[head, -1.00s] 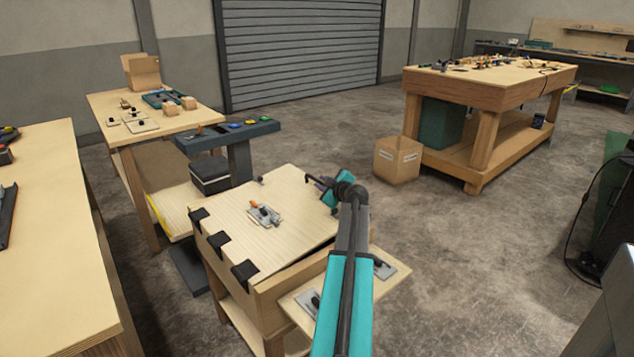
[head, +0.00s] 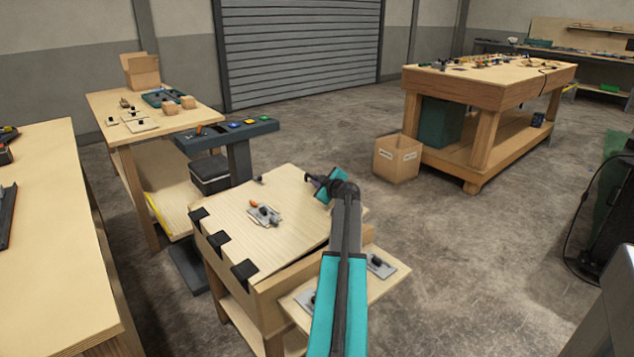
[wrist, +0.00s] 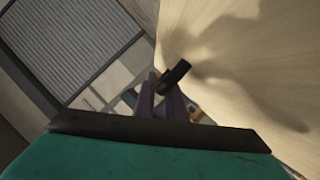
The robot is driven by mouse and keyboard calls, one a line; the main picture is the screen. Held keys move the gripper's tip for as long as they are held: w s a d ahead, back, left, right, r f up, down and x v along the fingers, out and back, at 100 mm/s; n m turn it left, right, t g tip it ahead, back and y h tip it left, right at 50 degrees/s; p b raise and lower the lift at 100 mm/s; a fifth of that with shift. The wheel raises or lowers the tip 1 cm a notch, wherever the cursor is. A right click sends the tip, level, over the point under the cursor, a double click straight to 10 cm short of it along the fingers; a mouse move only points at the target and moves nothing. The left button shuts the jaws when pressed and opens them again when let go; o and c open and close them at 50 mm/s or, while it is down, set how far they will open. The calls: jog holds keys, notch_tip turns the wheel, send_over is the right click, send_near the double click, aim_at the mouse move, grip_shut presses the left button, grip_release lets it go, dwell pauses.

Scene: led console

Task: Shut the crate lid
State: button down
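The crate lid (head: 240,232) is a pale wooden panel, hinged by black hinges along its left edge. It lies over the wooden crate (head: 290,287) at a slight tilt, with a narrow wedge-shaped gap along the near side that widens to the right. My gripper (head: 314,181) is over the lid's far right part; I cannot tell whether it touches. In the wrist view the lid (wrist: 245,60) fills the right side with a shadow on it, and my gripper's fingers (wrist: 161,95) are beside it, with a dark piece at their tips. Their opening is unclear.
A metal latch plate with an orange handle (head: 264,214) sits on the lid. A side board (head: 392,282) with metal fittings adjoins the crate at right. A dark console (head: 240,135) with coloured buttons stands behind.

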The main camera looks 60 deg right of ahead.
jog(key=shift+f, duration=0.15)
jog(key=f+b, duration=0.1)
jog(key=b, duration=0.1)
jog(key=f+b, duration=0.4)
jog(key=shift+s+d, duration=0.2)
jog(key=shift+d, duration=0.1)
jog(key=shift+f+b, duration=0.1)
jog(key=shift+b, duration=0.3)
jog(key=shift+a+f, duration=0.1)
jog(key=shift+f, duration=0.05)
jog(key=c, duration=2.1)
grip_release()
jog(key=shift+s, duration=0.15)
jog(key=shift+r+v, duration=0.15)
jog(key=shift+v, duration=3.3)
jog(key=shift+r+v, duration=0.15)
jog(key=shift+v, duration=3.25)
